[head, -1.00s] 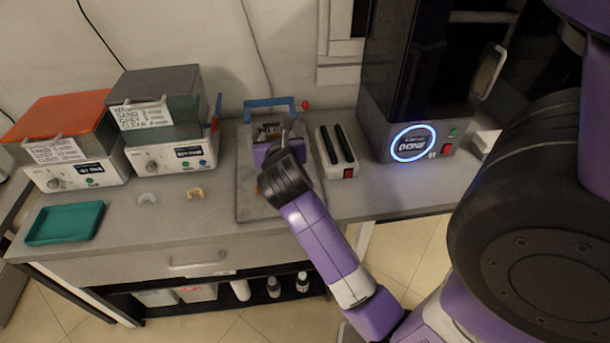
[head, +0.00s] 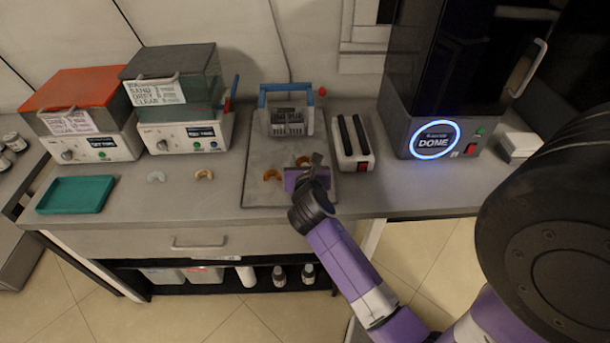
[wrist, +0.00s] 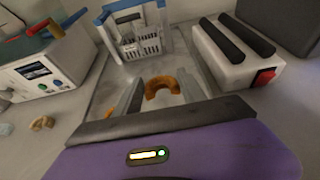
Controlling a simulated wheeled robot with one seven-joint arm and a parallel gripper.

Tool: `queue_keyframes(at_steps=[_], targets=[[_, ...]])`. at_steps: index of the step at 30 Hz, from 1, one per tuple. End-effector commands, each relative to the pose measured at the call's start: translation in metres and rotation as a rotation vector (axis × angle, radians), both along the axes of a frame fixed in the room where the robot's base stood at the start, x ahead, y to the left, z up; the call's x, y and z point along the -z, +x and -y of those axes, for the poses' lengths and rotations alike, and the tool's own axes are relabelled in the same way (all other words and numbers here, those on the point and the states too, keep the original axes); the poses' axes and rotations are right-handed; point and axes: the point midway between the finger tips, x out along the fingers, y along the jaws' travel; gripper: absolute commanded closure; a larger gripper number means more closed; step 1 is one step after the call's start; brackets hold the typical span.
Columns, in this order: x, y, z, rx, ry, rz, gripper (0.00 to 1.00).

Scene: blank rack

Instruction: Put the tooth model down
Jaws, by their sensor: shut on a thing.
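An orange-brown, arch-shaped tooth model (head: 303,160) sits between the fingertips of my gripper (head: 309,170). In the wrist view the same model (wrist: 163,86) shows between the two grey fingers of my gripper (wrist: 160,94), which is shut on it. The model is over the grey tray (head: 256,150), in front of the wire basket. I cannot tell whether it touches the tray. A second orange-brown arch (head: 272,174) lies on the tray just left of my gripper. It is mostly hidden in the wrist view.
A grey basket (head: 288,121) with a blue handle stands at the tray's back. A white two-slot device (head: 352,145) is close on the right. A grey arch (head: 156,176) and a tan arch (head: 204,174) lie left, near a green tray (head: 76,195).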

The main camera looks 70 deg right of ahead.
Motion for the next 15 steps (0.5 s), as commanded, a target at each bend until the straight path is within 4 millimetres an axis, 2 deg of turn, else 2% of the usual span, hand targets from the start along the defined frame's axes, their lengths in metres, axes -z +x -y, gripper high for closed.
queue_keyframes(at_steps=[5,12,15], targets=[[0.011,0.0,0.0,0.001,0.001,-0.001,0.9],[0.044,-0.001,0.0,0.002,0.001,-0.002,0.9],[0.05,0.0,0.0,0.001,0.0,-0.002,0.9]])
